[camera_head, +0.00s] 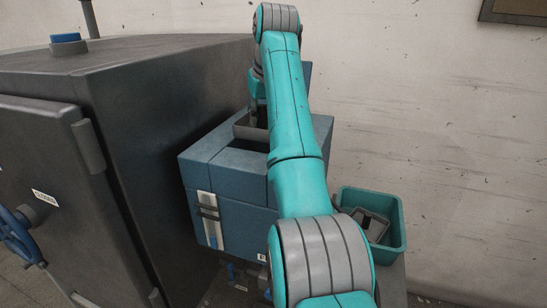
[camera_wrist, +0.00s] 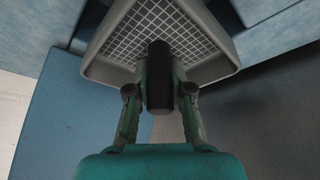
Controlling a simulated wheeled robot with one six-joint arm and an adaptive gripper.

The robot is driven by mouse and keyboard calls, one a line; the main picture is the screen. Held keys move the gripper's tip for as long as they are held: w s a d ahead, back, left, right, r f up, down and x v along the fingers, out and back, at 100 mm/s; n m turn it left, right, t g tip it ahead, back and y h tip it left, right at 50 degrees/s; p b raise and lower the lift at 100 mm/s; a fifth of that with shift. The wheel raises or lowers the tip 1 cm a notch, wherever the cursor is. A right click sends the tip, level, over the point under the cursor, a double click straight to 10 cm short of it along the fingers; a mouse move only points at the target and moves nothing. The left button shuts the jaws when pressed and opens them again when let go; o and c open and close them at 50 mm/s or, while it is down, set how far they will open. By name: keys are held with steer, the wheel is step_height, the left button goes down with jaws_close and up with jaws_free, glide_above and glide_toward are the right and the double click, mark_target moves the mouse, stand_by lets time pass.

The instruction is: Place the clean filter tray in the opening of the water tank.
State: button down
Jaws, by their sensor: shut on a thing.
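The clean filter tray is a grey tray with a white mesh floor (camera_wrist: 155,22) and a dark round handle in the wrist view. My gripper (camera_wrist: 160,88) is shut on that handle. In the head view the tray (camera_head: 243,132) shows as a grey edge at the tank's top opening, partly behind my arm. The water tank (camera_head: 225,178) is a blue box with a dark opening (camera_head: 238,146) in its top. The tray appears tilted at the opening; I cannot tell how far inside it is. My gripper is mostly hidden by my arm in the head view.
A large dark grey machine (camera_head: 175,100) with a door and a blue handwheel (camera_head: 18,235) stands left of the tank. A teal bin (camera_head: 398,225) holding a grey tray-like item (camera_head: 373,226) is at the right. A wall rises behind.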

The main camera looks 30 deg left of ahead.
step_height(320, 180, down, 10)
steer(key=shift+w+r, duration=0.1)
stand_by(0.4)
steer(key=c, duration=1.1)
jaws_free()
steer(key=shift+o, duration=0.2)
steer(key=v, duration=1.2)
steer(key=shift+a, duration=0.1)
